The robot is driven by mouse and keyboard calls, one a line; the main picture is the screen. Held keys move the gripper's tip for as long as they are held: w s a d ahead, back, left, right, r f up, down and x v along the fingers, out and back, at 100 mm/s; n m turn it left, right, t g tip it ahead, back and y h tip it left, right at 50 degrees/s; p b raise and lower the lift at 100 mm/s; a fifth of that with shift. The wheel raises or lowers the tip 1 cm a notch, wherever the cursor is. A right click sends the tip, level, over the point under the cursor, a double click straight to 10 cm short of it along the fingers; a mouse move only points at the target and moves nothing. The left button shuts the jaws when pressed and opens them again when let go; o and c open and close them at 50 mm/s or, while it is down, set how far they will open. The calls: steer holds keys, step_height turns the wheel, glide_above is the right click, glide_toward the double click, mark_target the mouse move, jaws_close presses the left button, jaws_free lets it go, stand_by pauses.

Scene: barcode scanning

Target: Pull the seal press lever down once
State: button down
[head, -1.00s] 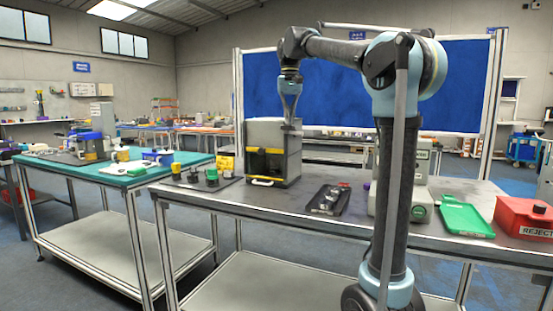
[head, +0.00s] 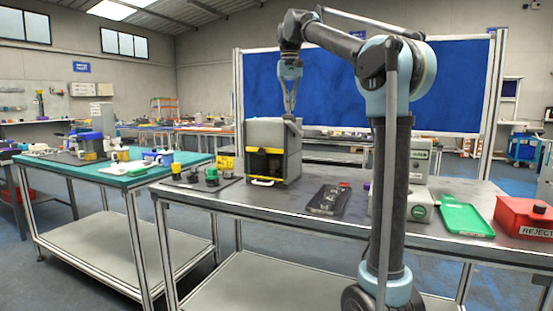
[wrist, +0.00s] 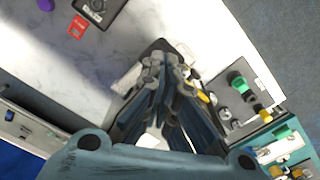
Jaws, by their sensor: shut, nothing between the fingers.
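A grey box-shaped machine (head: 289,140), which looks like the seal press, stands on the long grey table. My gripper (head: 290,115) points down over the machine's top right edge, fingers together and empty. In the wrist view the closed fingers (wrist: 165,65) cover most of the machine. I cannot tell whether they touch it.
A black tray (head: 328,200) lies right of the machine. Further right are a grey device (head: 420,195), a green tray (head: 465,220) and a red reject bin (head: 524,218). A dark mat with small parts (head: 205,182) lies to the left.

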steer(key=shift+r, duration=0.1)
steer(key=shift+r, duration=1.9)
